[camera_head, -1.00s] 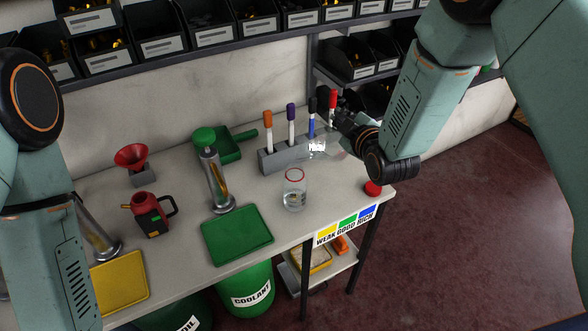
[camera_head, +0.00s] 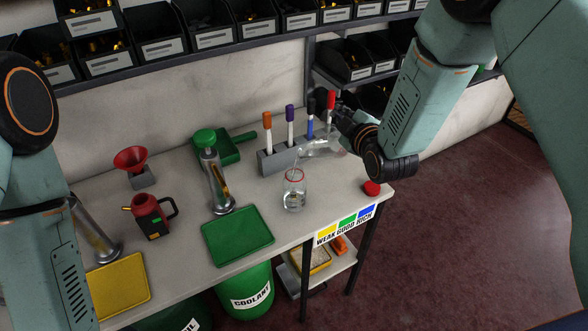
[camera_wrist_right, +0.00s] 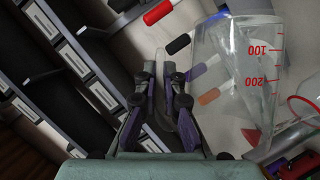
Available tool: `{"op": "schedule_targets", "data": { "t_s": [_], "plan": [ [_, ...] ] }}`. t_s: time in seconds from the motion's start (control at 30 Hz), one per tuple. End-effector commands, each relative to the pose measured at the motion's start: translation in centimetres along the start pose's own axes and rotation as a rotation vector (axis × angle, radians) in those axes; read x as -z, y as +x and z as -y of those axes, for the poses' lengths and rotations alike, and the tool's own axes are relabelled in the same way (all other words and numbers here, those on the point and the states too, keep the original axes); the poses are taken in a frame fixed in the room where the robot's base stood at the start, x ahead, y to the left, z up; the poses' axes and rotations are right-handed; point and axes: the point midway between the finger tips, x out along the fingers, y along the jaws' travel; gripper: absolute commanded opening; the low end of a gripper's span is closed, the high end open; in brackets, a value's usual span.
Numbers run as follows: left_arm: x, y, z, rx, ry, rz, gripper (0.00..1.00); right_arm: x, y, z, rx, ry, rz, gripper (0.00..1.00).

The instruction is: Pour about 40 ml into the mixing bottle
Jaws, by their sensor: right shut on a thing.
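My right gripper (camera_head: 342,124) is shut on a clear jug (camera_head: 320,147), held tilted with its mouth to the left. The jug (camera_wrist_right: 235,75) has red 100 and 200 marks in the right wrist view; its liquid level is hard to read. The mixing bottle (camera_head: 294,196) is a clear jar with a red ring near its top, upright on the table left of and below the jug. A thin stream shows between the jug's lip and the bottle's mouth. Some liquid seems to lie low in the bottle. My left arm shows at the left; its gripper is out of view.
A marker rack (camera_head: 278,161) with several pens stands close behind the jug. A red button (camera_head: 372,188) is at the table's right edge.

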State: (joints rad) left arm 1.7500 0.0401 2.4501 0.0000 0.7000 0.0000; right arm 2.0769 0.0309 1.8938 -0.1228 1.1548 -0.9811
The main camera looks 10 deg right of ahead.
Motion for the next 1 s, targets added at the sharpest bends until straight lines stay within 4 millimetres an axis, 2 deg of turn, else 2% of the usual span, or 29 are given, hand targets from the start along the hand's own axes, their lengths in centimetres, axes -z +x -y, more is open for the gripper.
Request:
{"op": "schedule_targets", "data": {
  "t_s": [1.0],
  "plan": [
    [0.01,-0.18,0.00,0.000,0.000,0.000,0.40,-0.06,-0.35,-0.87,-0.021,-0.043,-0.003,0.00]
  ]
}}
